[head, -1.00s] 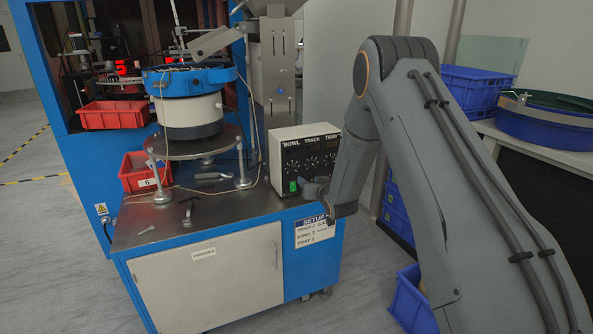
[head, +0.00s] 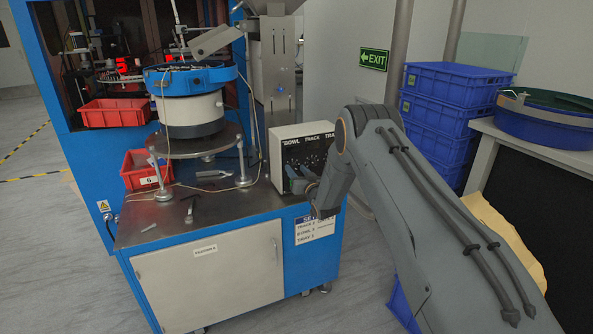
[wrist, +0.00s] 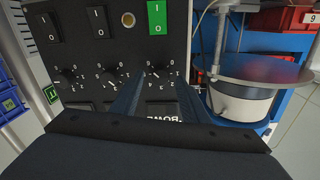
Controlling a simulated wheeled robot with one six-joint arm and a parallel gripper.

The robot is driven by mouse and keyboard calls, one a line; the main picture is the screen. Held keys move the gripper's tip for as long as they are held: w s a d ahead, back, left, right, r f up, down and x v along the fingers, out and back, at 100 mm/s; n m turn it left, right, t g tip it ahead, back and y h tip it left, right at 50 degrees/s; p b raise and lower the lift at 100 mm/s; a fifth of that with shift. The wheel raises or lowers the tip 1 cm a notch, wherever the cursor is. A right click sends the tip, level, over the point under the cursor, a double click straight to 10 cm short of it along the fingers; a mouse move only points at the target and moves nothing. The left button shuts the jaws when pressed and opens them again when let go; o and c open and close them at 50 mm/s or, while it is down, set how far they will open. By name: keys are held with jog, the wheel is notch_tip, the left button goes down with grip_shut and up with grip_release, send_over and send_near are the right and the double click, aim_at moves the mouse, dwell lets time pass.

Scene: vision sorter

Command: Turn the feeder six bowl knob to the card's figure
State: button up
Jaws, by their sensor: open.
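The feeder's control box (head: 289,133) stands at the right of the feeder bench, with BOWL, TRACK and TRAY labels. The wrist view shows its panel upside down. The bowl knob (wrist: 155,73) is the right one of a row of three, beside the BOWL label, with a numbered dial; its exact setting is too small to read surely. My gripper (wrist: 157,86) is open, one finger on each side of the bowl knob; contact is not clear. In the head view my gripper (head: 301,180) covers the lower panel. The setup card (head: 314,230) seems to read bowl 3; my arm covers its top edge.
The track knob (wrist: 110,74) is close to my gripper's left finger in the wrist view. A green switch (wrist: 157,17) lies beyond the bowl knob. The vibratory bowl (head: 193,110) stands left of the box. Blue crates (head: 450,100) stack at the right.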

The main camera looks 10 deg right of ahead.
jog(key=shift+w+a, duration=0.1)
jog(key=shift+w, duration=0.2)
grip_shut()
